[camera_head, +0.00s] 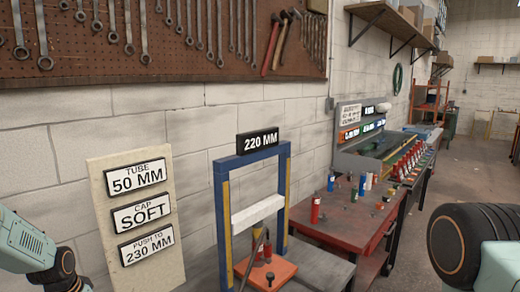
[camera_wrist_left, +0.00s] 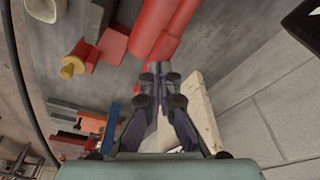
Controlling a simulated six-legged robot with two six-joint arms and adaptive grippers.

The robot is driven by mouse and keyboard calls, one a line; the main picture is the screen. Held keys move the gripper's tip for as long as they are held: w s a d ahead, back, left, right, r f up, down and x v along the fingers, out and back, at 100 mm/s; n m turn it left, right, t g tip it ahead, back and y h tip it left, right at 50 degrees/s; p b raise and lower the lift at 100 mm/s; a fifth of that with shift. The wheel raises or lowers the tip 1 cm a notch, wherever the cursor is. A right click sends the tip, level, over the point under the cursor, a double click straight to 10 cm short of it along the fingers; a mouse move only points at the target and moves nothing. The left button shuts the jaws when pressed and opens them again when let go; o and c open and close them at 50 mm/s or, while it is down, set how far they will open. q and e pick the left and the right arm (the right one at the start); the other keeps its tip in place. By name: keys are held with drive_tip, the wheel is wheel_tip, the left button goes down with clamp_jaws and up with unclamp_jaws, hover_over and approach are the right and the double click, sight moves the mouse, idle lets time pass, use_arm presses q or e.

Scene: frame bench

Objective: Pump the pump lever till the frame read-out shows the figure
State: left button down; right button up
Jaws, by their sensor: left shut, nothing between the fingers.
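The blue press frame (camera_head: 222,215) stands on the bench with a white crossbar (camera_head: 257,213) across it. Its read-out (camera_head: 258,141) on top shows 220 MM. A sign board (camera_head: 135,245) to its left reads TUBE 50 MM, CAP SOFT, PUSH TO 230 MM. A thin dark rod (camera_head: 250,258), apparently the pump lever, leans at the frame's foot beside a small red cylinder (camera_head: 267,250). My left gripper (camera_wrist_left: 158,72) shows in the left wrist view, shut and empty, near a large red cylindrical part (camera_wrist_left: 160,32); contact cannot be told. My right gripper is out of view.
A red table (camera_head: 345,232) with several small coloured cylinders stands right of the frame, with a sloped rack (camera_head: 375,150) behind. A block wall (camera_head: 200,120) with a tool pegboard (camera_head: 180,75) runs behind. Open floor (camera_head: 465,150) lies at the far right.

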use_arm(q)
wheel_tip(320, 180, down, 7)
drive_tip(key=b, duration=0.5)
wheel_tip(320, 180, up, 9)
drive_tip(key=p, duration=0.7)
drive_tip(key=shift+p, duration=0.4)
drive_tip(key=shift+f, duration=0.15)
drive_tip(key=shift+s, duration=0.1)
drive_tip(key=shift+f, duration=0.1)
